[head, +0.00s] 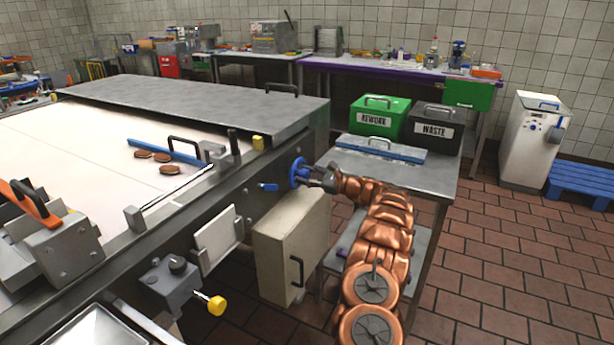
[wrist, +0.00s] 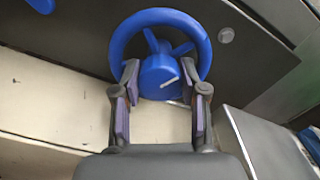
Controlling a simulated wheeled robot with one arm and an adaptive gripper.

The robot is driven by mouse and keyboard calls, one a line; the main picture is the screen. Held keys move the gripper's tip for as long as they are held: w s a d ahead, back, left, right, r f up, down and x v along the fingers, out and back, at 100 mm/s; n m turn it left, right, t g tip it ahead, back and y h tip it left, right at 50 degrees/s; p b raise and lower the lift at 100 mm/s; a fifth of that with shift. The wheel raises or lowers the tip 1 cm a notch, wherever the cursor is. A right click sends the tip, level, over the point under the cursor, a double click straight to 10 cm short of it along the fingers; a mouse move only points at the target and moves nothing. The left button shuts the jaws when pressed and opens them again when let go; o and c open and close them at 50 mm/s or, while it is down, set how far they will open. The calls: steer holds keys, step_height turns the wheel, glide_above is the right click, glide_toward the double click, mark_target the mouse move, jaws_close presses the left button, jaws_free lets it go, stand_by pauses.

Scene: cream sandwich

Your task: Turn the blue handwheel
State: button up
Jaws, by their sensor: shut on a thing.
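The blue handwheel (head: 298,172) is on the dark side panel of the conveyor machine, near its right end. In the wrist view the handwheel (wrist: 160,20) shows a round rim, spokes and a hub with a white mark. My gripper (head: 312,176) is at the handwheel, facing the panel. In the wrist view my gripper (wrist: 160,90) has one finger on each side of the hub, at the lower part of the wheel, and is shut on it. The exact contact at the fingertips is hard to see.
A blue lever (head: 268,186) sits left of the wheel. A cream cabinet (head: 290,245) is below. A steel table (head: 430,175) with a green REWORK box (head: 380,118) and a dark WASTE box (head: 432,128) stands behind my arm.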

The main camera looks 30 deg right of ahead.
steer(key=o, duration=1.1)
steer(key=shift+o, duration=0.2)
steer(key=v, duration=1.2)
